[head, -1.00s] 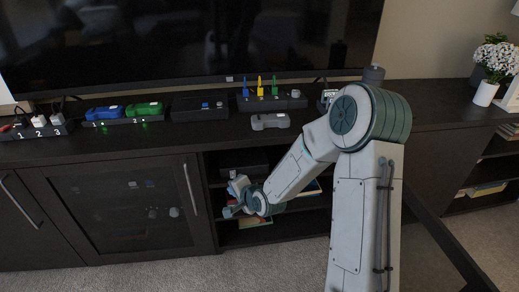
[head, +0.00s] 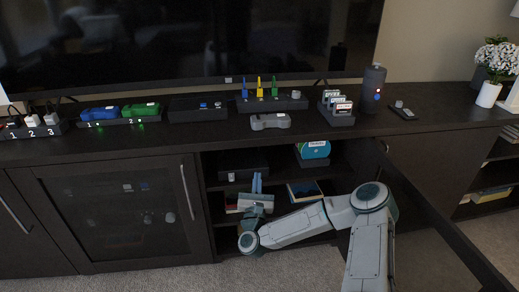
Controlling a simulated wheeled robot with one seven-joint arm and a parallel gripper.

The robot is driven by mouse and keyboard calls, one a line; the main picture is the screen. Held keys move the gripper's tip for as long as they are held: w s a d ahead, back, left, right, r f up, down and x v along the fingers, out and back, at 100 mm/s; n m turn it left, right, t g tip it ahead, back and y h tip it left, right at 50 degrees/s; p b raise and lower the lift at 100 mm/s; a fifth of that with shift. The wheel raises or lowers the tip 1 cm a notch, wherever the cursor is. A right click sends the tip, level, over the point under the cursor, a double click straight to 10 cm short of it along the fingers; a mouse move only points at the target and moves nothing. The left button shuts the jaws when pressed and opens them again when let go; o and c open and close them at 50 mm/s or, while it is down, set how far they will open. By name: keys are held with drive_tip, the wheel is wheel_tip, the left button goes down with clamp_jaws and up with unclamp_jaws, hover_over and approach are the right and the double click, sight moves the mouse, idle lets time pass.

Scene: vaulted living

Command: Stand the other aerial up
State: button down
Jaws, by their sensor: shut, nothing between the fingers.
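No aerial is clear enough to name with certainty. A dark low box (head: 231,165) sits on the upper shelf of the open cabinet, with a small pale spot on its front; any aerials on it are too dark to make out. On the cabinet top, a black unit (head: 292,103) has blue (head: 245,88), yellow (head: 259,86) and green (head: 275,87) upright pieces. My gripper (head: 257,183) is shut and empty, its fingers pointing up in front of the shelf opening, just below and right of the dark box. I see no contact between them.
The open cabinet door (head: 430,210) stands out at the right of my arm. Books (head: 304,191) and a blue-labelled item (head: 314,149) are on the shelves. A grey controller-like object (head: 270,121) and a dark cylinder (head: 373,88) stand on the top.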

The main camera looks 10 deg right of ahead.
drive_tip(key=b+x, duration=0.3)
drive_tip(key=x, duration=1)
drive_tip(key=shift+w+r+b, duration=0.15)
drive_tip(key=shift+w+b, duration=0.15)
drive_tip(key=shift+b, duration=0.1)
drive_tip(key=shift+d, duration=0.1)
